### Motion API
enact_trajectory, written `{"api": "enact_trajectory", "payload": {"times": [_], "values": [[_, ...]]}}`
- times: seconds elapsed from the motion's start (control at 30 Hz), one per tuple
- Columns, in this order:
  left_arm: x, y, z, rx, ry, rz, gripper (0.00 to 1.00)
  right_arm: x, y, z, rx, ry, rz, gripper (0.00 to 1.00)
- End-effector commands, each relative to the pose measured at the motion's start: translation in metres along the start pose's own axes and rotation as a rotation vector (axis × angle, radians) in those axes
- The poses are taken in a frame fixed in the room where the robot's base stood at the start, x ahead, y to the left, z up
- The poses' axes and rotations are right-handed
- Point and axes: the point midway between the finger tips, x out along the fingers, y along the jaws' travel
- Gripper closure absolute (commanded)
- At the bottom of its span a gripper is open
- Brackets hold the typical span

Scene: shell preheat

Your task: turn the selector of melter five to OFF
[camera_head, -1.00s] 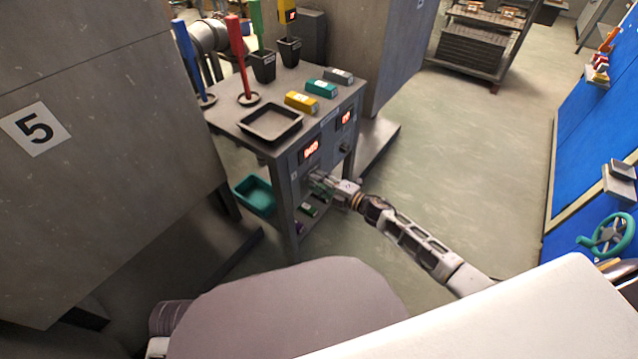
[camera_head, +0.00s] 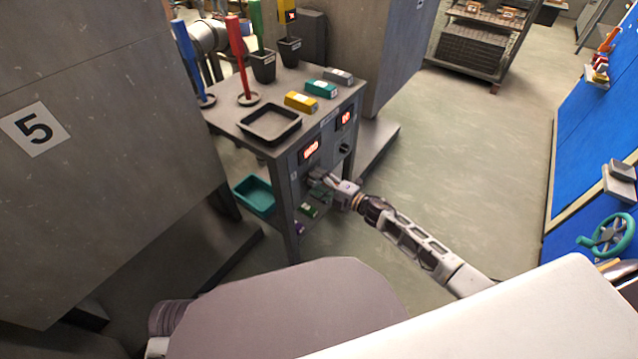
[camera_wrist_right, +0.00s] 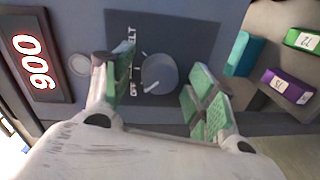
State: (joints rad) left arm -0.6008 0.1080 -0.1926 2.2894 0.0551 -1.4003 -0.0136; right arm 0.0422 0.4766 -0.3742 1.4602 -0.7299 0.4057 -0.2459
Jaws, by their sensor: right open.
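The selector (camera_wrist_right: 159,73) is a round grey knob on a dark plate (camera_wrist_right: 190,38) marked OFF and MELT. A pale mark shows at the knob's lower left, on the side of the OFF label (camera_wrist_right: 133,86). My right gripper (camera_wrist_right: 158,84) is open, with one green-padded finger on each side of the knob; I cannot tell whether either touches it. In the head view my right gripper (camera_head: 316,180) is at the stand's front panel (camera_head: 325,150), hiding that knob. A placard with a 5 (camera_head: 35,129) is on the large grey cabinet at left. My left gripper is not in view.
A red-lit display (camera_wrist_right: 34,61) is left of the knob. A second knob (camera_head: 345,148) is farther right on the panel. A black tray (camera_head: 270,124) and coloured blocks (camera_head: 301,102) stand on top. A teal bin (camera_head: 254,195) sits at left.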

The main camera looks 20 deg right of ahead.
Motion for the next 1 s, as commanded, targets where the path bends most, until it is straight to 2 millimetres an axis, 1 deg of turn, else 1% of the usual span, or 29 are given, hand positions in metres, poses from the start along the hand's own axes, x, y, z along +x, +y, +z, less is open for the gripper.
{"api": "enact_trajectory", "payload": {"times": [0.23,0.37,0.57,1.0], "values": [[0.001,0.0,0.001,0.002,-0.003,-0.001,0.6,-0.002,0.0,0.0,0.0,0.001,0.0,0.43],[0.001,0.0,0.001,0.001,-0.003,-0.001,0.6,-0.008,-0.001,0.0,0.001,0.0,-0.001,0.43],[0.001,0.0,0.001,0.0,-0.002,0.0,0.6,-0.023,-0.001,0.0,0.0,0.0,-0.001,0.43],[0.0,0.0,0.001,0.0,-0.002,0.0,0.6,-0.063,-0.001,0.0,0.001,-0.001,-0.001,0.43]]}}
